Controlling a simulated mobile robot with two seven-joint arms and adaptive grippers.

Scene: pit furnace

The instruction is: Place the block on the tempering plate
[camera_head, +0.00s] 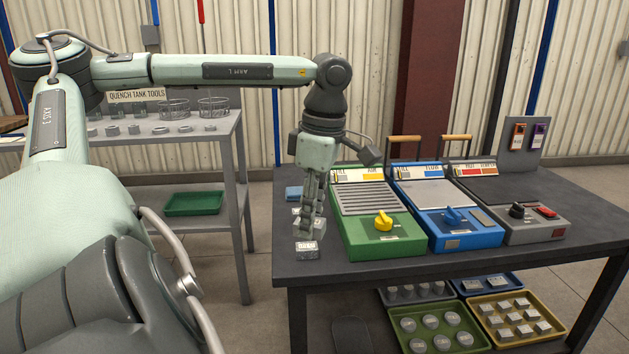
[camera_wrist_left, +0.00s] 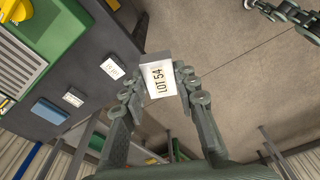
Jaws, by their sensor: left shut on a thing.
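My left gripper (camera_head: 312,232) hangs above the left end of the dark table, left of the green unit. It is shut on the block (camera_wrist_left: 158,80), a small piece with a white "LOT 54" face that shows clearly between the fingers in the left wrist view. The head view shows the block poorly behind the fingers. Three units stand in a row: a green one (camera_head: 385,240) with slats and a yellow knob, a blue one (camera_head: 460,228) with a flat plate, and a grey one (camera_head: 530,222) with a dark top.
The dark table (camera_head: 325,273) has small white labelled pieces (camera_head: 306,252) and a blue piece (camera_head: 293,193) at its left end. Tool handles (camera_head: 405,139) rise behind the units. Trays with parts (camera_head: 430,326) lie below. A shelf (camera_head: 180,132) stands at left.

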